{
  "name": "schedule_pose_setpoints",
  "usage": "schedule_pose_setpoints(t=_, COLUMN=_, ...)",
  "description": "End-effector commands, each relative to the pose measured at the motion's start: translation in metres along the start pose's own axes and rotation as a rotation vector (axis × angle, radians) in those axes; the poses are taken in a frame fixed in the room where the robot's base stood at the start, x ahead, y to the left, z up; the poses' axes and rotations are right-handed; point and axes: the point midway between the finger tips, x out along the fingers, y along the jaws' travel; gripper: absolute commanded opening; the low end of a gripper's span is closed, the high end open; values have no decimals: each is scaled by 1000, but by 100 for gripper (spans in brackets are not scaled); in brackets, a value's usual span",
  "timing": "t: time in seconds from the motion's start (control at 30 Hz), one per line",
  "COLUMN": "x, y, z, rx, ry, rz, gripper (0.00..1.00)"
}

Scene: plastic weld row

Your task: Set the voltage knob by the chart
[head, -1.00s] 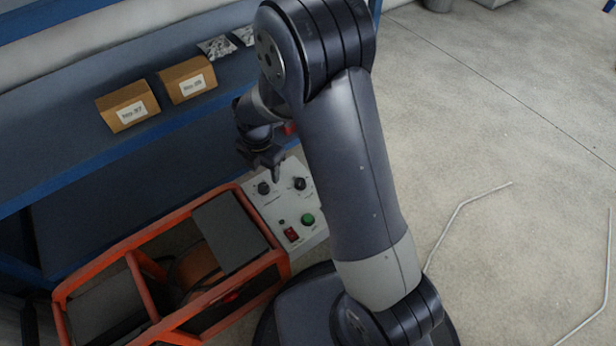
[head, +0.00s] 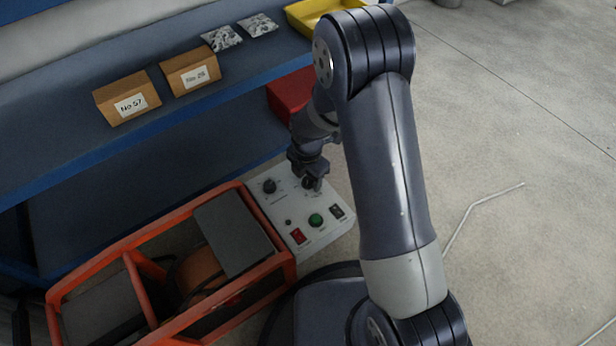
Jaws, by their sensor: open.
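The light grey control panel (head: 272,208) is at the front end of the orange-framed machine. It has a black knob (head: 269,186) on the left and a second dark knob at the right, mostly hidden behind my gripper (head: 312,184). My gripper is open and points down at this right knob. I cannot tell whether its fingers touch the knob or stand around it. The panel lettering is too small to read, so I cannot tell which knob is for voltage. No chart can be made out.
The panel also bears a red switch (head: 298,236), a green button (head: 316,220) and a black switch (head: 337,211). The orange frame (head: 135,285) adjoins it. A blue shelf (head: 70,160) behind carries cardboard boxes (head: 127,98), bags and a yellow tray (head: 305,14). A red bin (head: 290,95) stands below.

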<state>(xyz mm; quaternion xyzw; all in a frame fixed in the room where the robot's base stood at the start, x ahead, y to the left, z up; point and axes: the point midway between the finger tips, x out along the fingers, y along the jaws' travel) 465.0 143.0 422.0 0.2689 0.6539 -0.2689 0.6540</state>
Motion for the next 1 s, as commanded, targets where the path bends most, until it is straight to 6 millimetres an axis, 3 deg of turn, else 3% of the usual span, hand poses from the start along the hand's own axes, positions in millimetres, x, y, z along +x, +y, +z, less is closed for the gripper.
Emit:
schedule_pose_setpoints(t=0.57, x=0, y=0, z=0, rx=0, ry=0, rz=0, gripper=8)
schedule_pose_setpoints(t=1.0, x=-1, y=0, z=0, rx=100, ry=1, rz=-1, gripper=7)
